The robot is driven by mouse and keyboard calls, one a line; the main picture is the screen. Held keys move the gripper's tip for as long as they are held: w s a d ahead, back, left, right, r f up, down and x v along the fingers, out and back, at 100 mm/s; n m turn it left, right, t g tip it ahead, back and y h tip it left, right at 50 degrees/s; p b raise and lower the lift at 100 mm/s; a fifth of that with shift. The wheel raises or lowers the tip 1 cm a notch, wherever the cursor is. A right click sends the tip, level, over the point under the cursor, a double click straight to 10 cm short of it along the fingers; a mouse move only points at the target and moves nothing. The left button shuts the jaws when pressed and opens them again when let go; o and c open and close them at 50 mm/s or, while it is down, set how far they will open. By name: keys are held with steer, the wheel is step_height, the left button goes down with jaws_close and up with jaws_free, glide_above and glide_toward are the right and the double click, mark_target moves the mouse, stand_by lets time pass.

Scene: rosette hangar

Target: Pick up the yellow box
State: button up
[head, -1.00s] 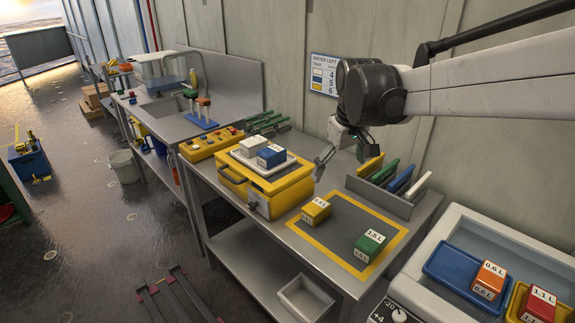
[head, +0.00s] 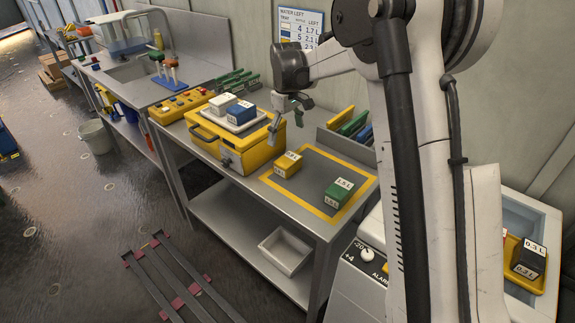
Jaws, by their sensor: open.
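The small yellow box (head: 288,164) with a white label sits at the back left part of the yellow-bordered grey mat (head: 310,180) on the bench. A green box (head: 338,193) labelled 1.5 L sits on the same mat, to its right and nearer. My gripper (head: 284,128) hangs above and slightly behind the yellow box, between it and the large yellow case. It is open and empty, with clear space down to the box.
The large yellow case (head: 232,158) stands left of the mat, carrying a tray with a white box (head: 222,104) and a blue box (head: 240,112). A grey rack (head: 345,148) with coloured slabs stands behind the mat. An empty white bin (head: 286,252) sits on the lower shelf.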

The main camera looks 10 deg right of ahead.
mark_target(288, 159)
step_height(288, 159, down, 7)
steer(key=shift+r, duration=0.1)
steer(key=shift+w+d+f+p, duration=0.1)
steer(key=shift+d+f+p, duration=0.1)
steer(key=shift+f, duration=1.1)
steer(key=shift+w+d+f+p, duration=0.1)
steer(key=shift+d+f+p, duration=0.05)
steer(key=shift+f, duration=1.15)
steer(key=shift+c, duration=0.5)
steer(key=c, duration=1.3)
steer(key=shift+o, duration=0.2)
steer(key=shift+r, duration=0.15)
